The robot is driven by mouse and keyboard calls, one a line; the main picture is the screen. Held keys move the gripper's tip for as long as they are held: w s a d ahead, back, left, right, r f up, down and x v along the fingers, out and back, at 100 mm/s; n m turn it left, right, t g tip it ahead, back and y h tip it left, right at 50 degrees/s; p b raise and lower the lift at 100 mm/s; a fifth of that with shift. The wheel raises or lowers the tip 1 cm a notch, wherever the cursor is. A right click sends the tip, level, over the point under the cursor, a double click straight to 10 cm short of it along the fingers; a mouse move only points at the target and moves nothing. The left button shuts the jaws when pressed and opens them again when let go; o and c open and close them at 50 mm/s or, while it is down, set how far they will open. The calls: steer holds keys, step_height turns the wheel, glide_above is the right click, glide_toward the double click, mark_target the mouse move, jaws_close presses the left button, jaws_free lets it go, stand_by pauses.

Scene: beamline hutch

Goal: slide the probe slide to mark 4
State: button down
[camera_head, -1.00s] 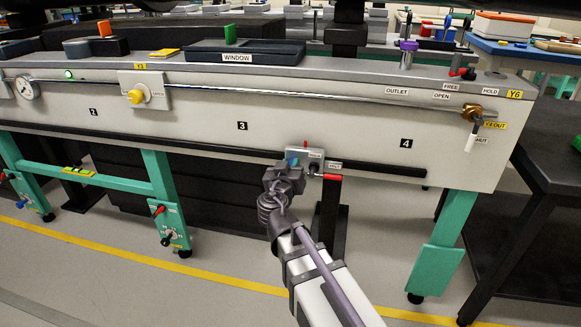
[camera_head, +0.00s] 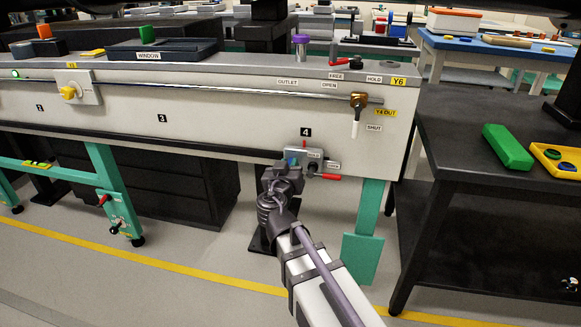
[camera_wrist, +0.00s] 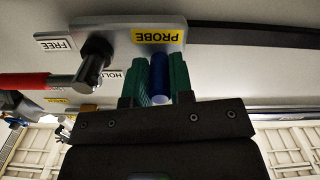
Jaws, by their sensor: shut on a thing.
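The probe slide (camera_head: 297,153) is a small grey plate on the dark rail (camera_head: 215,150) of the long white beam panel. Its red pointer (camera_head: 304,143) stands under mark 4 (camera_head: 306,132), about in line with it. My gripper (camera_head: 290,166) is at the slide's left part. In the wrist view, the green jaws of my gripper (camera_wrist: 160,80) are shut on the slide's blue knob (camera_wrist: 160,72), beside the yellow PROBE label (camera_wrist: 157,36). The slide's red-handled lever (camera_head: 328,177) points right in the head view, near the FREE label (camera_head: 333,165).
The rail's right end is hidden or close to the slide. A teal leg (camera_head: 366,230) stands below on the right. A black table (camera_head: 470,150) with a green block (camera_head: 507,147) and a yellow tray (camera_head: 538,155) is farther right. Mark 3 (camera_head: 162,118) is left.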

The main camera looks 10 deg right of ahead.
steer(key=shift+s+d, duration=0.15)
steer(key=c, duration=1)
jaws_free()
steer(key=shift+d, duration=0.1)
